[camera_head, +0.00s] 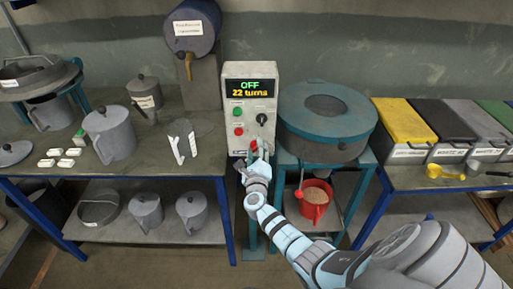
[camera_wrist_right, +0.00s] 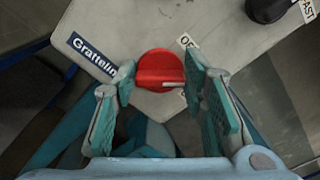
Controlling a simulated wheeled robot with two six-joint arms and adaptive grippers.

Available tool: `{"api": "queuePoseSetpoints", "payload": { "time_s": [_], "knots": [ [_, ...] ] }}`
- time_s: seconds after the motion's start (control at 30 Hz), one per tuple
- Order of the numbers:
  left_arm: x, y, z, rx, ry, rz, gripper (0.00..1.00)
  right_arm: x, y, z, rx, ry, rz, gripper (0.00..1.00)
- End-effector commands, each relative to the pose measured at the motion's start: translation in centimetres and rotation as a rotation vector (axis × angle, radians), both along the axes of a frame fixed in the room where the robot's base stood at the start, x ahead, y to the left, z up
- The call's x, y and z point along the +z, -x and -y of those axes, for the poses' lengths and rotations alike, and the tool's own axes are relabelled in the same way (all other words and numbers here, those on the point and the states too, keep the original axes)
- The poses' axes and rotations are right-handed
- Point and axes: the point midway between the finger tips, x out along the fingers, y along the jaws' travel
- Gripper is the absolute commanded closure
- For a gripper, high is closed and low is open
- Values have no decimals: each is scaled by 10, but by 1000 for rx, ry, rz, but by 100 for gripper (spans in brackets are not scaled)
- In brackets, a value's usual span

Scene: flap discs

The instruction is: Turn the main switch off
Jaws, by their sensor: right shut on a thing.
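The grey control box (camera_head: 237,100) stands upright between the benches, its display reading "OFF" and "22 turns". The main switch, a red rotary knob, is low on its front; it shows large in the right wrist view (camera_wrist_right: 160,66). A pale line marks its lower right edge in that view, near a label partly hidden by a finger. My right gripper (camera_head: 256,161) reaches the knob from below. In the wrist view its two fingers (camera_wrist_right: 163,82) are closed on either side of the knob. My left gripper is not in view.
The box also has a green button (camera_head: 237,112), a red button (camera_head: 238,131) and a black knob (camera_head: 261,119). A teal-lidded drum (camera_head: 325,120) stands close on the right. A bench with jugs (camera_head: 110,135) is on the left. Bins (camera_head: 405,125) stand at far right.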

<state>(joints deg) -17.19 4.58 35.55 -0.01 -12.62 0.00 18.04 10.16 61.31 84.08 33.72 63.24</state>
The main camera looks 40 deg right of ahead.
Motion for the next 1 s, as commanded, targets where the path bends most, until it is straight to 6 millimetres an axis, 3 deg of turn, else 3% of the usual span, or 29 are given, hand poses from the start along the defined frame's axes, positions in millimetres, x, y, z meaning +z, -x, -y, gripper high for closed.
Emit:
{"api": "queuePoseSetpoints", "payload": {
  "time_s": [0.6, 1.0],
  "knots": [
    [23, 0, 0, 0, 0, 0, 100, -2, -1, -1, 1, 445, -341, 89],
    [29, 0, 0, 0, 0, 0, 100, -3, -1, -1, 1, 605, -462, 89]
  ]
}}
